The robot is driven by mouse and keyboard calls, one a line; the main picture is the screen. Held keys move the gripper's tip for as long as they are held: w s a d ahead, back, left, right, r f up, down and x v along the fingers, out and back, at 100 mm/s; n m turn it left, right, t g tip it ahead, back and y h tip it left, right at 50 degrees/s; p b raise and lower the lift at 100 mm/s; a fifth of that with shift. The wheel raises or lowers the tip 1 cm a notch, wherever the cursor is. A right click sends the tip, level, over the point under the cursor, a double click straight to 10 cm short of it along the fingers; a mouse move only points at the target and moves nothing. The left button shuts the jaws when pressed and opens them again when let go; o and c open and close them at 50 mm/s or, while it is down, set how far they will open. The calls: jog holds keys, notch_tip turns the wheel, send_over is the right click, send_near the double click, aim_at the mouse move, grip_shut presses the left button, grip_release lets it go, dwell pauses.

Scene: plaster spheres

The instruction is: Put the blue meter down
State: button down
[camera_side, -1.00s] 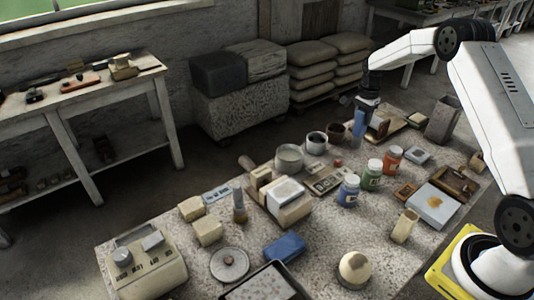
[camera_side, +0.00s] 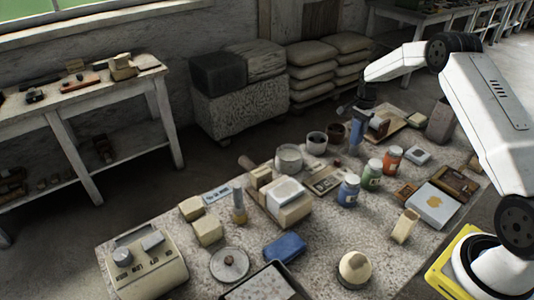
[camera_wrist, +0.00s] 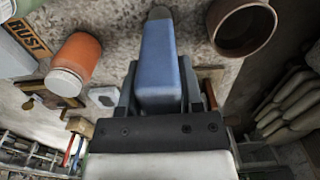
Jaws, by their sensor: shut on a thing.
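The blue meter (camera_wrist: 158,62) is a long, tapered blue piece gripped upright between my fingers in the wrist view. In the side view the blue meter (camera_side: 355,132) hangs below my gripper (camera_side: 360,115) at the far side of the speckled table (camera_side: 330,232). My gripper is shut on it. Its lower end is close to the tabletop; I cannot tell if it touches. The face of the meter is not visible.
A brown cup (camera_side: 336,133) stands just left of the meter; it is also at upper right in the wrist view (camera_wrist: 243,25). An orange-labelled jar (camera_side: 392,160) and a wooden board (camera_side: 402,124) are nearby. Several jars and boxes crowd the table.

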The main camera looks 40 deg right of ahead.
jog(key=shift+f, duration=0.1)
jog(key=shift+c, duration=1.2)
grip_release()
notch_tip(320, 180, up, 12)
jog(key=shift+r, duration=0.15)
jog(key=s+a+r+n+t, duration=0.1)
jog(key=s+a+n, duration=0.3)
jog(key=a, duration=0.5)
jog(key=s+a+n, duration=0.3)
jog(key=a+n, duration=0.2)
jog(key=a, duration=0.4)
jog(key=s+a+f+n+t, duration=0.1)
jog(key=s+a+f+n, duration=0.1)
jog(key=s+a+n, duration=0.7)
jog(key=s+a, duration=0.2)
jog(key=s, duration=0.4)
jog(key=shift+s+f+t, duration=0.2)
jog(key=shift+t, duration=0.1)
